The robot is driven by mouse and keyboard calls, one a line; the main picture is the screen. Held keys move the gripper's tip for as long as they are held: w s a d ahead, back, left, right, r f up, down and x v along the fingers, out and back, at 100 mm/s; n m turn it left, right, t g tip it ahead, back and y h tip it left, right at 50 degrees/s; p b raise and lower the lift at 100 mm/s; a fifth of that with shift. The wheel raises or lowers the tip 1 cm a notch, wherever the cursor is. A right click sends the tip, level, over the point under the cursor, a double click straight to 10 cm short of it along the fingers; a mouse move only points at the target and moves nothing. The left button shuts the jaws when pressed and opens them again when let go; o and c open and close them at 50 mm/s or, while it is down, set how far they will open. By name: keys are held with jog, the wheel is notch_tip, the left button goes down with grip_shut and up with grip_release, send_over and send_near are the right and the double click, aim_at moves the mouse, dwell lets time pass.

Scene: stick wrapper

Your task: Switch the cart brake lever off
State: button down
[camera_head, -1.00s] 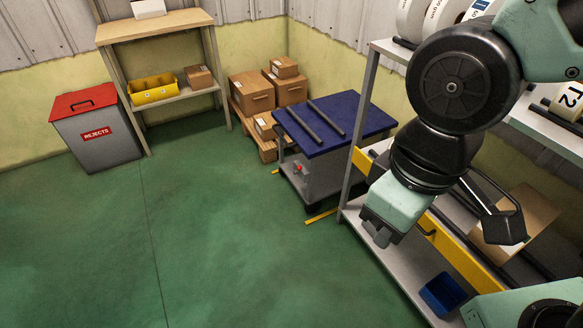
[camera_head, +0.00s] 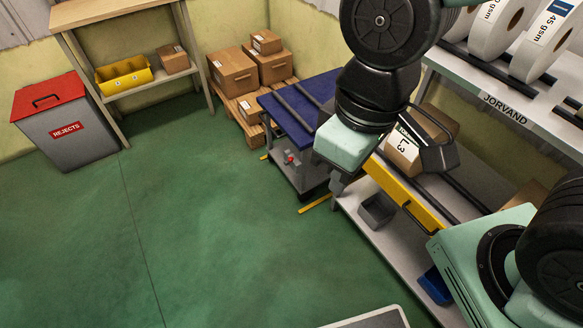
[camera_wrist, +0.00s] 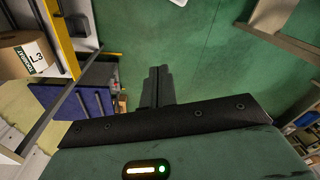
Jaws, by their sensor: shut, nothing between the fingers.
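The cart (camera_head: 280,119) has a blue top with dark bars and a grey lower deck. It stands left of the shelf rack in the head view, and its blue top also shows in the wrist view (camera_wrist: 72,103). A lever with a red knob (camera_head: 290,159) is on the cart's near side, low down. My gripper (camera_head: 336,186) points down in front of the cart's right part, to the right of the lever and apart from it in the picture. In the wrist view my gripper (camera_wrist: 158,70) has its fingers together and empty, over the green floor.
The shelf rack (camera_head: 484,97) with rolls, a yellow drawer front (camera_head: 400,192) and a blue bin (camera_head: 435,286) is close on the right. Cartons (camera_head: 233,71) stand on a pallet behind the cart. A rejects bin (camera_head: 66,125) stands at left. The green floor between is clear.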

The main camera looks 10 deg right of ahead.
jog(key=w+a+f+m+t+y+b, duration=0.1)
jog(key=w+a+f+m+t+b, duration=0.15)
jog(key=w+f+b, duration=1.15)
jog(key=w+a+f+m+t+b, duration=0.1)
jog(key=w+f+t+b, duration=0.35)
jog(key=w+f, duration=1.05)
jog(key=w+d+f+n+t+h+b, duration=0.1)
jog(key=w+d+f+t+h+b, duration=0.2)
jog(key=f+b, duration=0.6)
jog(key=w+d+f+n+t+h+b, duration=0.15)
jog(key=w+d+f+b, duration=0.4)
jog(key=f, duration=0.75)
jog(key=w+d+f+n+t+h+b, duration=0.1)
jog(key=w+d+f+t+b, duration=0.3)
jog(key=f+b, duration=0.45)
notch_tip(320, 180, down, 12)
jog(key=s+n+t+y+b, duration=0.1)
jog(key=n+t+y+b, duration=0.5)
jog(key=n+b, duration=0.4)
jog(key=shift+s+f+n+t+y, duration=0.15)
jog(key=shift+s+n+t+y, duration=0.2)
jog(key=shift+n+t, duration=0.25)
jog(key=shift+w+b, duration=0.1)
jog(key=shift+b, duration=0.2)
